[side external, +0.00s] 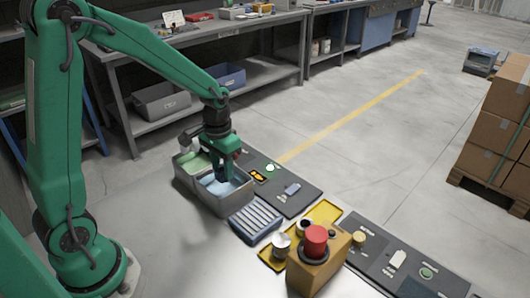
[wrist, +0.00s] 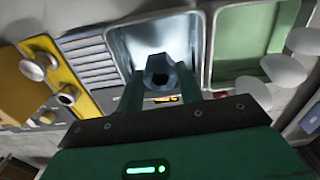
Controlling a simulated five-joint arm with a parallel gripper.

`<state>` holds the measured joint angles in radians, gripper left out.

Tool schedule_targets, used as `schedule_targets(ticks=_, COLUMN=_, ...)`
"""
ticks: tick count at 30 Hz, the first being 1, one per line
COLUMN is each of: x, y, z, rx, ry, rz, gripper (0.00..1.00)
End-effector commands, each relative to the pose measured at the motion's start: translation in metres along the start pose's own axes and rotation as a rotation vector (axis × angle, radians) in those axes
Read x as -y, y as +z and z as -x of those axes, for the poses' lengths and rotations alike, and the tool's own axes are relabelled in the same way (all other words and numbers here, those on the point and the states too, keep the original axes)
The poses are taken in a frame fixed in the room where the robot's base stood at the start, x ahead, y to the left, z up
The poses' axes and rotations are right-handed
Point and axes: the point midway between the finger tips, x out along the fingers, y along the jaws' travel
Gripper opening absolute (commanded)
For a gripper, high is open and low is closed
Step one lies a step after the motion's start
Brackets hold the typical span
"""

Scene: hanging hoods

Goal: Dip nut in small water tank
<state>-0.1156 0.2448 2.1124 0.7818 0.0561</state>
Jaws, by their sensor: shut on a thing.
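My gripper (side external: 224,178) points down over the compartment of pale blue liquid (side external: 211,187) in a small grey twin tank (side external: 228,205). In the wrist view, my gripper (wrist: 160,80) is shut on a dark hexagonal nut (wrist: 158,64), held between the fingertips with its hole facing the camera. The blue-white compartment (wrist: 143,36) lies behind the nut. The fingertips look low, at or near the tank opening. I cannot tell whether the nut touches the liquid. The nut is not discernible in the side view.
A green-liquid compartment (side external: 193,163) adjoins the blue one. A slatted blue-grey rack (side external: 256,219) sits close to the tank. Beyond are a yellow tray (side external: 325,213) and a yellow box with a red button (side external: 315,240). A dark panel (side external: 285,190) runs behind the tank.

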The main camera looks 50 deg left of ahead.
Motion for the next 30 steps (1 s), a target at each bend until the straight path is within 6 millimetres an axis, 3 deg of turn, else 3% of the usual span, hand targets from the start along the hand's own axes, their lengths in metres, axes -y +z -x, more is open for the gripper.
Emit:
schedule_targets(ticks=16, x=0.0, y=0.0, z=0.027, rx=-0.001, ry=0.0, rz=0.0, gripper=0.07)
schedule_targets(ticks=30, x=0.0, y=0.0, z=0.029, rx=-0.001, ry=0.0, rz=0.0, gripper=0.07)
